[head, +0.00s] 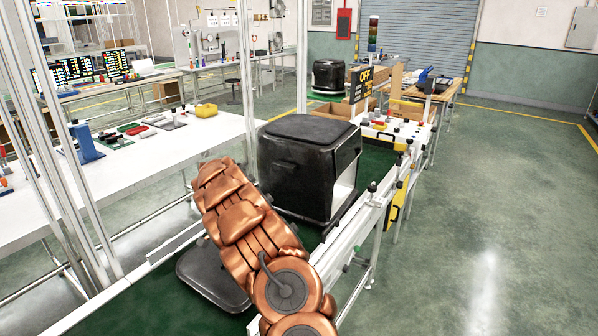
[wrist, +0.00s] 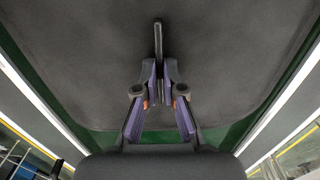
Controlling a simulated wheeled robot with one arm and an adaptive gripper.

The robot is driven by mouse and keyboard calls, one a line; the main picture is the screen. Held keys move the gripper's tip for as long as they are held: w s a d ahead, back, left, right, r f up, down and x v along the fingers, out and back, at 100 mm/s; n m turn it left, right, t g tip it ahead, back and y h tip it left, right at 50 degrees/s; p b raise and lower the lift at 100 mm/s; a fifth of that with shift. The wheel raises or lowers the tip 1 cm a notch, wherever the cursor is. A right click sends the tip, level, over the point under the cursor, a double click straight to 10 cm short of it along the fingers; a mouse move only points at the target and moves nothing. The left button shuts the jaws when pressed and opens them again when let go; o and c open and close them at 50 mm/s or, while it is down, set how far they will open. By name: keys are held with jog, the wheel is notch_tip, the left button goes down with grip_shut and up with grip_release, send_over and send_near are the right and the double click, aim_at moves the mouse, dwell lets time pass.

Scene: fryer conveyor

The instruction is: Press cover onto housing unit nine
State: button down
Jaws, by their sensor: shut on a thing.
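The housing unit (head: 308,165) is a black box with rounded edges on the green conveyor, with a pale opening on its right side. A dark flat panel, which looks like the cover (head: 208,282), shows low beside my copper-coloured arm. I cannot tell whether it rests on the belt or hangs just above it. In the wrist view the cover (wrist: 75,50) fills most of the picture. My gripper (wrist: 159,82) is shut on a thin upright rib in the cover's middle. In the head view my arm hides the gripper.
The conveyor (head: 130,310) runs away from me between white rails (head: 345,240). A white workbench (head: 150,155) with tools stands to the left, behind metal posts. Another black unit (head: 329,76) stands farther back. An "OFF" sign (head: 362,85) stands beyond the housing. The floor at right is clear.

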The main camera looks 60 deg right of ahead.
jog(key=shift+r, duration=1.9)
